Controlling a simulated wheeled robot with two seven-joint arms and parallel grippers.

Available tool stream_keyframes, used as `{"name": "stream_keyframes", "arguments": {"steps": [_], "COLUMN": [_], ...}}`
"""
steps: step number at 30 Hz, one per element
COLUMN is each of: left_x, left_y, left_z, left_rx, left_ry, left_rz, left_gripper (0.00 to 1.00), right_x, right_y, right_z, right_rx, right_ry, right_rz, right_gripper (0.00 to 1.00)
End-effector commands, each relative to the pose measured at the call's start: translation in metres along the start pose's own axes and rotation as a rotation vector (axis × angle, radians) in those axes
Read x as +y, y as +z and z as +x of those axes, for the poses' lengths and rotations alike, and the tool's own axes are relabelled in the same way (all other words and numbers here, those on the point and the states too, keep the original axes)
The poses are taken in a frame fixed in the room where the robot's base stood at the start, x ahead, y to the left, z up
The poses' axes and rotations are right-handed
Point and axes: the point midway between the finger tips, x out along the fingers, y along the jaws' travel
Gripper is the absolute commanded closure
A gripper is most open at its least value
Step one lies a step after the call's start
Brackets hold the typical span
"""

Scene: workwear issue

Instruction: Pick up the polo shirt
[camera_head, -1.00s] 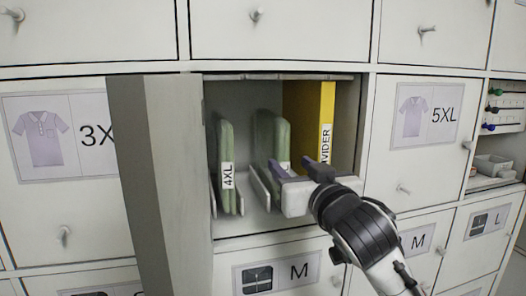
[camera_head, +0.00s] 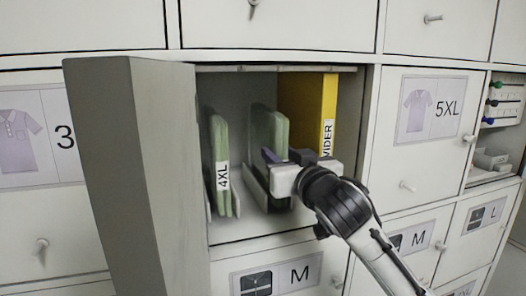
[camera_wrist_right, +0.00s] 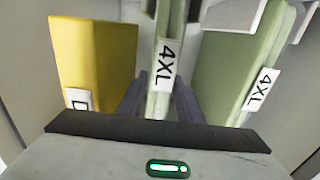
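Two folded green polo shirts labelled 4XL stand on edge in the open locker. The left one (camera_head: 220,150) is clear of my gripper. The middle one (camera_head: 270,128) is partly hidden behind my right gripper (camera_head: 284,158). In the right wrist view, that middle shirt (camera_wrist_right: 163,75) has its narrow front edge between the two fingers (camera_wrist_right: 160,95). The fingers stand apart on either side of it, and I see no firm grip. The other shirt (camera_wrist_right: 240,60) is to the right there. My left gripper is not in view.
A yellow divider (camera_head: 308,100) stands right of the middle shirt, close to my gripper. The open locker door (camera_head: 135,170) sticks out at the left. Closed lockers with labels, such as 5XL (camera_head: 430,108), surround the opening. An open rack (camera_head: 500,125) is at far right.

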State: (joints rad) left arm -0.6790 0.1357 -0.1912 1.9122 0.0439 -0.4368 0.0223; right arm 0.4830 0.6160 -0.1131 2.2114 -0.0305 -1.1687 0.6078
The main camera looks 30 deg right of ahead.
Motion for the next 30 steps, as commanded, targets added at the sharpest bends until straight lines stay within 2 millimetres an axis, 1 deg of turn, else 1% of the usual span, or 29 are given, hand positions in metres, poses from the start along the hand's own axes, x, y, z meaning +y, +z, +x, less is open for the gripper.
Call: {"name": "stream_keyframes", "arguments": {"steps": [1,5,6,12,16,20,26,30], "left_x": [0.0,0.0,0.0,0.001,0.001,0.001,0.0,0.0], "left_y": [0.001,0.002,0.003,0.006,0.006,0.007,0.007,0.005], "left_z": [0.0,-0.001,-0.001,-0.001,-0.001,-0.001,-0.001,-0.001], "left_rx": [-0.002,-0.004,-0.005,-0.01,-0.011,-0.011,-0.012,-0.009], "left_ry": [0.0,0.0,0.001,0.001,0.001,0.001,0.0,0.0], "left_rz": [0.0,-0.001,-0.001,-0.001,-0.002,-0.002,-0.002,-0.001], "left_gripper": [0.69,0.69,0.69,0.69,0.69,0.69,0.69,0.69], "right_x": [0.0,0.0,0.0,0.0,-0.001,-0.001,-0.001,-0.012], "right_y": [0.0,0.0,-0.001,-0.001,-0.005,-0.015,-0.038,-0.036], "right_z": [0.0,0.0,0.0,0.0,0.0,0.0,0.0,-0.008], "right_rx": [0.0,-0.001,0.002,0.002,0.003,0.004,0.007,0.003], "right_ry": [0.0,0.0,0.0,-0.001,-0.001,-0.001,-0.002,-0.015], "right_rz": [0.0,0.0,0.0,0.0,0.001,0.001,0.002,0.001], "right_gripper": [0.77,0.99,1.0,1.0,1.0,1.0,1.0,1.0]}}
